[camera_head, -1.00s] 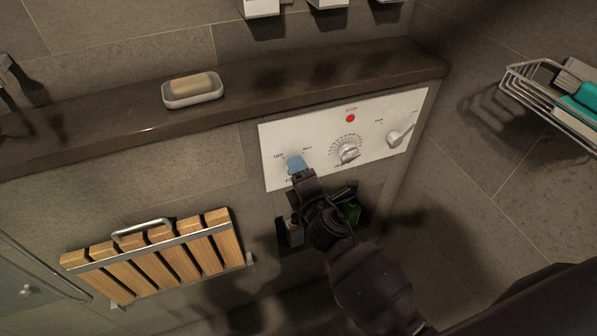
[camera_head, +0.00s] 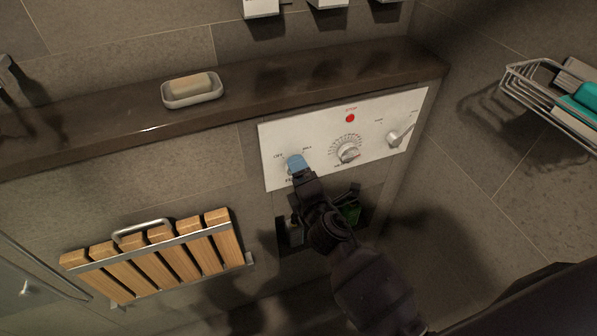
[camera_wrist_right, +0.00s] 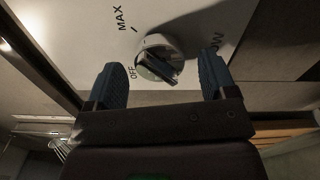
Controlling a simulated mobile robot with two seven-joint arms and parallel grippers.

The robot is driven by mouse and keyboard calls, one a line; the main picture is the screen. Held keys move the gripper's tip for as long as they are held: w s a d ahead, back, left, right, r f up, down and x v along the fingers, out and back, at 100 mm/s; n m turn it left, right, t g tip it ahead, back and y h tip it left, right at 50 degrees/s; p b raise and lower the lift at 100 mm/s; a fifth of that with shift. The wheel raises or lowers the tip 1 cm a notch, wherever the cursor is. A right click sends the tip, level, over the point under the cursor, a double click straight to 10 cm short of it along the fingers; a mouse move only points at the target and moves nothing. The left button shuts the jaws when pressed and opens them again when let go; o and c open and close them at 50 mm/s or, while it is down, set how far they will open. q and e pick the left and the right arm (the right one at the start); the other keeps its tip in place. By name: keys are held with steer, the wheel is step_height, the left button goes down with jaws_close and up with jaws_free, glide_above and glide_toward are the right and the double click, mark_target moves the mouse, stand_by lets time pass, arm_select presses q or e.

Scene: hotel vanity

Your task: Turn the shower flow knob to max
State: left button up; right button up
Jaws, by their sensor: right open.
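The white control panel (camera_head: 283,178) is on the wall below the dark ledge. The flow knob (camera_wrist_right: 158,56), marked with OFF and MAX, shows in the right wrist view as a round pale knob with a dark grip bar. My right gripper (camera_wrist_right: 163,80) is open, with its two blue fingertips on either side of the knob. Whether they touch it I cannot tell. In the head view my right gripper (camera_head: 297,164) covers most of this knob at the panel's left end. My left gripper is not in view.
A middle dial (camera_head: 347,153), a red stop button (camera_head: 350,118) and a lever knob (camera_head: 398,136) are on the same panel. A soap dish (camera_head: 194,97) stands on the ledge (camera_head: 110,133). A folded slatted wooden seat (camera_head: 160,258) and a wire basket (camera_head: 520,85) are on the walls.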

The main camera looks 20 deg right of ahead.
steer(key=s, duration=1)
steer(key=shift+d, duration=0.15)
